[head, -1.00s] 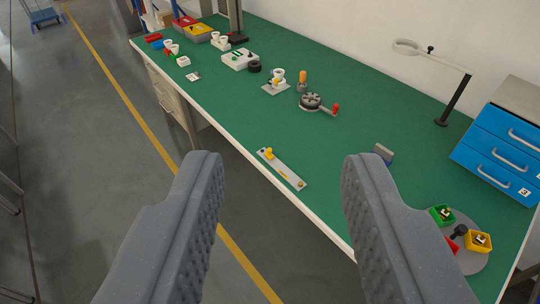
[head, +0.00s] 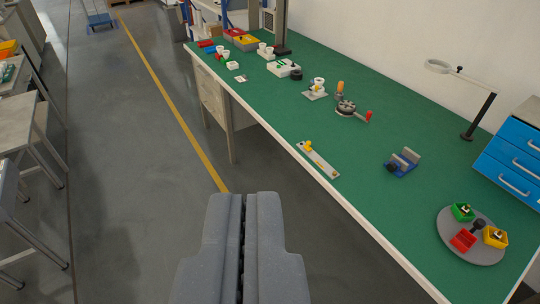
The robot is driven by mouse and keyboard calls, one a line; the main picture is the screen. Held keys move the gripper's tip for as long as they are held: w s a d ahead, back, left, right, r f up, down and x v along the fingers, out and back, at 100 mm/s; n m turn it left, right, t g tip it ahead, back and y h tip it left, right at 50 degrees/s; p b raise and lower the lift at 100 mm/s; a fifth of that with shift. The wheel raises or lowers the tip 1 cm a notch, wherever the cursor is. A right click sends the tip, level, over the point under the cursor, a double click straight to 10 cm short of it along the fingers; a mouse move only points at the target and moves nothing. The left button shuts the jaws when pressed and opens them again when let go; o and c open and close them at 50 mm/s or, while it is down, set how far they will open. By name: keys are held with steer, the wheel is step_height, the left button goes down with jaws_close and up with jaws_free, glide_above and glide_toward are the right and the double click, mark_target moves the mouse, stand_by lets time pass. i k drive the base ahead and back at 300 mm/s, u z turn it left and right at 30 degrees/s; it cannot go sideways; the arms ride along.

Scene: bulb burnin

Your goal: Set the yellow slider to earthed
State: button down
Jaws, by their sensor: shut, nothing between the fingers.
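The yellow slider (head: 309,145) is a small yellow knob on a narrow grey plate (head: 322,161) that lies near the front edge of the green bench. The knob sits toward the plate's far left end. Small marks show at the plate's near end, too small to read. My gripper (head: 246,198) is shut and empty. It is in front of the bench, left of and nearer to me than the plate, and apart from it.
The green bench (head: 370,195) carries a blue vise (head: 402,163), a round grey tray (head: 458,252) with coloured bins, a crank device (head: 347,107), a lamp holder (head: 315,90) and blue drawers (head: 508,165). Grey stools stand at the left. The floor between is clear.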

mark_target(307, 147)
steer(key=u, duration=0.3)
steer(key=k, duration=0.8)
steer(key=u, duration=0.5)
steer(key=i, duration=1.8)
steer(key=z, duration=0.65)
steer(key=i, duration=0.6)
steer(key=z, duration=0.45)
